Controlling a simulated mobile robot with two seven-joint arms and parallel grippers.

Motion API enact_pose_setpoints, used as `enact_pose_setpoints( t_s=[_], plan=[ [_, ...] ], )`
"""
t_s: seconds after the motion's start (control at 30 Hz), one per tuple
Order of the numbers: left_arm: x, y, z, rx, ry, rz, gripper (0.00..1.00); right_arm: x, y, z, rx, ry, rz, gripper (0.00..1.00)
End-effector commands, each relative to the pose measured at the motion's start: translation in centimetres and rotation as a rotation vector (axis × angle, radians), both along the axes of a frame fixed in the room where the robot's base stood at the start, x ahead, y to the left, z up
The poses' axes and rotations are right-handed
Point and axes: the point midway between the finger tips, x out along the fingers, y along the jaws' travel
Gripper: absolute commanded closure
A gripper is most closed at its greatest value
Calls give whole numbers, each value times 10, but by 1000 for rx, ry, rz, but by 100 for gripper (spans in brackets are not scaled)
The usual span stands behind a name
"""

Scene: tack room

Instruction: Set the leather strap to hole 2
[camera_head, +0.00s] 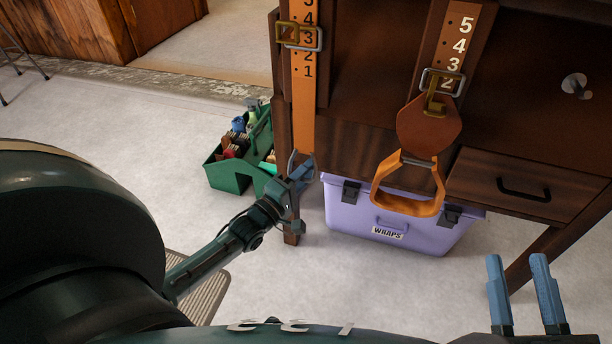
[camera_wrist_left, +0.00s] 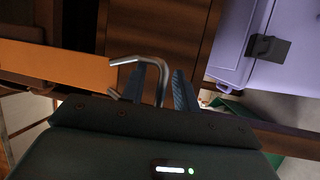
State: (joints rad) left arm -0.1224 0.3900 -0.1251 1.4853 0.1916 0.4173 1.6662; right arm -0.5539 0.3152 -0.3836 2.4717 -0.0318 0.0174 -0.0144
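An orange leather strap (camera_head: 304,90) hangs at the left with numbers 1 to 4 in view; its buckle (camera_head: 305,38) sits at number 3. The strap also shows in the left wrist view (camera_wrist_left: 60,66). My left gripper (camera_head: 301,172) is at its lower end, at a bent metal hook (camera_wrist_left: 150,62). One leg of the hook appears between my closely spaced blue fingers; firm contact is unclear. A second strap (camera_head: 459,45) shows numbers 2 to 5, with a buckle (camera_head: 442,83) near 2 and an orange stirrup (camera_head: 408,205) below. My right gripper (camera_head: 522,295) is open and empty.
A lilac box labelled WRAPS (camera_head: 345,222) stands on the floor under the wooden cabinet. A green caddy (camera_head: 230,178) with grooming items stands left of the cabinet leg. A drawer (camera_head: 520,185) and a metal knob (camera_head: 576,85) are at the right.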

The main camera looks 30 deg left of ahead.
Motion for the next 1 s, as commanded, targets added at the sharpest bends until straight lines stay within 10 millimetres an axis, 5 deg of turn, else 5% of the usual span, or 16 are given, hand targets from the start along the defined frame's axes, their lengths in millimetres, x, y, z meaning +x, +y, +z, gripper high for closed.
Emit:
enact_pose_setpoints(
  t_s=[0.3,0.67,1.0],
  plan=[
    [2,-1,1,-1,1,0,70,1,0,2,-3,-12,-1,64],
    [2,-1,1,0,0,0,100,1,-1,2,-3,-12,-1,64],
    [2,-1,1,0,0,0,100,1,0,2,-3,-10,0,64]
  ],
)
